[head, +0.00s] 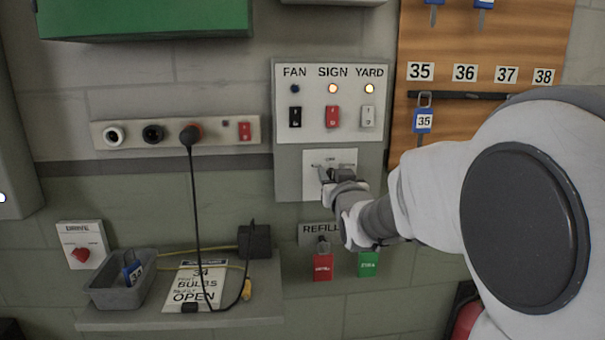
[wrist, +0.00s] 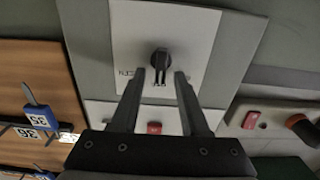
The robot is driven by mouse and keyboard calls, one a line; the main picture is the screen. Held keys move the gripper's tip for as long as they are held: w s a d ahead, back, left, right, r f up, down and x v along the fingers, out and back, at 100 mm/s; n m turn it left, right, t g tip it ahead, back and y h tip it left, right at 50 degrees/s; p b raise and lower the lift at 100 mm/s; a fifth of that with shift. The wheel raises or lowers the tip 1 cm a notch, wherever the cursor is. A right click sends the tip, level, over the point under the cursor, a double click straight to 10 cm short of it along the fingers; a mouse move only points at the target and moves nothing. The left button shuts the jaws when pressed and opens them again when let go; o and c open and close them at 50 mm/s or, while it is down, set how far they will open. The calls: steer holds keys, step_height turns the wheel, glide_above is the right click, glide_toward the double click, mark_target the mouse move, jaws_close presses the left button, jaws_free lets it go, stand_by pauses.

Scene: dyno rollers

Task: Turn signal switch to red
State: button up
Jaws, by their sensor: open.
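A dark rotary switch knob (wrist: 160,60) sits on a white plate (wrist: 190,30) in the wrist view. The plate also shows in the head view (head: 312,188), below the panel marked FAN, SIGN and YARD. Small lettering flanks the knob, partly hidden by my fingers and too small to read surely. My gripper (wrist: 161,76) is open, its two fingers to the left and right of the knob's bar in the picture. I cannot tell whether they touch it. In the head view my gripper (head: 337,176) covers most of the knob.
The FAN/SIGN/YARD panel (head: 350,128) has several rocker switches and lamps just above. A socket strip (head: 215,131) with a plugged cord is at left. A key board (head: 430,150) is at right. A shelf (head: 120,318) with a grey bin (head: 110,295) is lower left.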

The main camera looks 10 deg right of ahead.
jaws_close()
